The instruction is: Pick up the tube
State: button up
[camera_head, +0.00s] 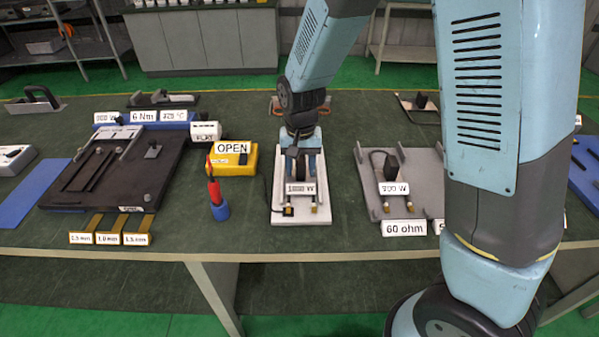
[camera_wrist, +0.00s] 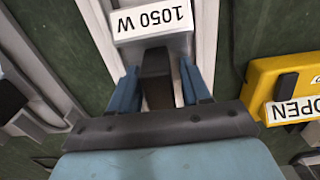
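No part is labelled as a tube, and I cannot tell for certain which part it is. My gripper (camera_head: 303,166) is over the middle white plate (camera_head: 302,219), which carries a unit labelled 1050 W. In the wrist view, the two blue fingers of my gripper (camera_wrist: 158,88) stand on either side of a dark block (camera_wrist: 157,72). Narrow gaps seem to show between block and fingers, so the gripper looks open around it. The light-grey body (camera_wrist: 152,46) with the 1050 W label lies just beyond the fingertips. My gripper and arm hide part of the plate.
A yellow box (camera_head: 232,159) marked OPEN and a red-handled tool in a blue holder (camera_head: 220,210) stand left of the plate. A dark fixture board (camera_head: 60,196) is farther left.

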grip_shut()
jog(key=shift+r, duration=0.1)
dwell(0.3)
